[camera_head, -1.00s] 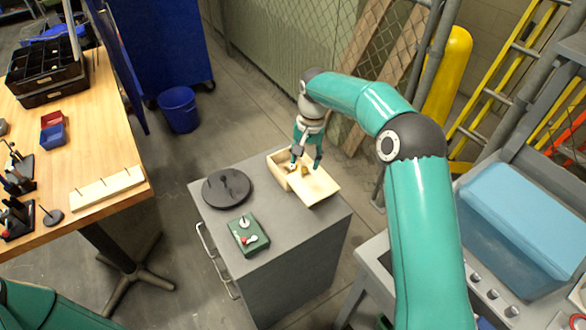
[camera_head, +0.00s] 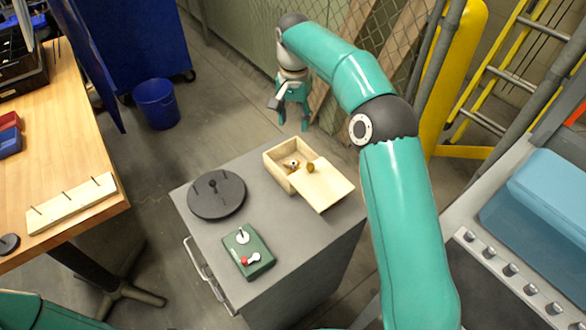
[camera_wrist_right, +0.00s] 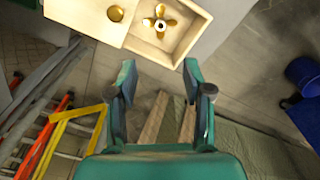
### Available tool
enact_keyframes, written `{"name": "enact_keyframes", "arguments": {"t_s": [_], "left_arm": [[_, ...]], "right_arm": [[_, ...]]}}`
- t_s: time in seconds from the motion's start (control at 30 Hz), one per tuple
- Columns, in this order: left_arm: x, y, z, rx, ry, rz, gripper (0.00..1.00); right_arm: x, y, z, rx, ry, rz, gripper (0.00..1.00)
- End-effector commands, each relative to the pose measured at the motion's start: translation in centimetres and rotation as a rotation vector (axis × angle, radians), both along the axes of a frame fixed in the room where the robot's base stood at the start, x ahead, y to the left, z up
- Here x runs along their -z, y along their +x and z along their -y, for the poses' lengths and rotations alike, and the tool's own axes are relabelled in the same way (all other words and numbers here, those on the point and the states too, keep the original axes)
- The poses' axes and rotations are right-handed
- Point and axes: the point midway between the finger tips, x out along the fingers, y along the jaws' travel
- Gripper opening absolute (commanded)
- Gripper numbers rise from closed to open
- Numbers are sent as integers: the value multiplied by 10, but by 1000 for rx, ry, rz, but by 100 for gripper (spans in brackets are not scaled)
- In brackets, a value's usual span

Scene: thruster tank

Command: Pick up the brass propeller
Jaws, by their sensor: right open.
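The brass propeller (camera_wrist_right: 159,21) lies inside an open wooden box (camera_wrist_right: 190,42), seen at the top of the right wrist view. In the head view the propeller (camera_head: 292,165) shows small and partly hidden inside the box (camera_head: 273,170). The box's pale lid (camera_head: 323,187) lies slid aside over its right part, with a round brass knob (camera_head: 310,168). My right gripper (camera_head: 291,122) is open and empty, beyond the box's far side and apart from it. Its two fingers also show apart in the right wrist view (camera_wrist_right: 160,85). My left gripper is not in view.
The box stands on a grey cabinet (camera_head: 204,243). A dark round disc (camera_head: 217,200) and a green control box (camera_head: 248,258) with a joystick and a red-tipped switch share its top. A mesh fence (camera_head: 240,60) stands behind my gripper. A blue bin (camera_head: 157,104) stands on the floor.

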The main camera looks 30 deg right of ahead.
Motion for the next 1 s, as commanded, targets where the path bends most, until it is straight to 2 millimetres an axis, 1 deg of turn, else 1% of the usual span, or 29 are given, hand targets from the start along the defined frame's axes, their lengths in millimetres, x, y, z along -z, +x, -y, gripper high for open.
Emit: {"name": "enact_keyframes", "arguments": {"t_s": [0.2, 0.4, 0.5, 0.6, 0.83, 1.0], "left_arm": [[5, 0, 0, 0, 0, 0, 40], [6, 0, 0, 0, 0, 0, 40], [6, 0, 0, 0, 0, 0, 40], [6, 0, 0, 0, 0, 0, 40], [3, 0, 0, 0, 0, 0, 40], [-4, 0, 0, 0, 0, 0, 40]], "right_arm": [[37, -7, 12, 22, 0, -4, 50], [80, -9, 15, 29, 0, -4, 50], [96, -9, 15, 30, 0, -4, 50], [107, -9, 16, 30, -1, -2, 50], [120, -8, 15, 30, 0, -3, 50], [143, -4, 10, 30, 1, -5, 50]]}}
